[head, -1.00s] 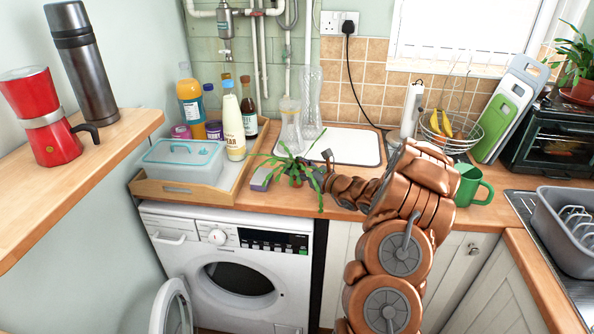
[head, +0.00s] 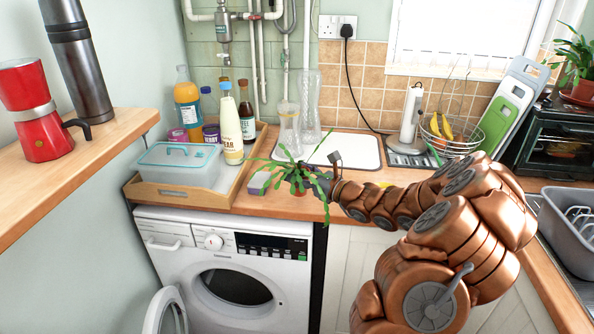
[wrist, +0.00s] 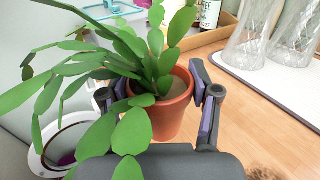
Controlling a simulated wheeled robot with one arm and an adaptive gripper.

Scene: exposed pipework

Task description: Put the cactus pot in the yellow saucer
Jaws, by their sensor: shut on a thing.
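The cactus pot is a small terracotta pot with long, flat green leaves. It shows in the wrist view (wrist: 165,112), upright between the two fingers of my gripper (wrist: 157,98), which is shut on it. In the head view the cactus pot (head: 298,189) is at the counter's front edge, above the washing machine, its leaves hiding much of the pot and fingers. I cannot tell whether its base touches the counter. A small yellow patch, probably the yellow saucer (head: 386,185), shows on the counter right of the pot, mostly hidden behind my arm.
A wooden tray (head: 190,198) with a lidded box and bottles stands left of the pot. Glass vases (head: 290,130) and a white board (head: 345,150) are behind. A fruit basket (head: 450,135) is farther right. A sponge-like block (head: 258,183) lies close by.

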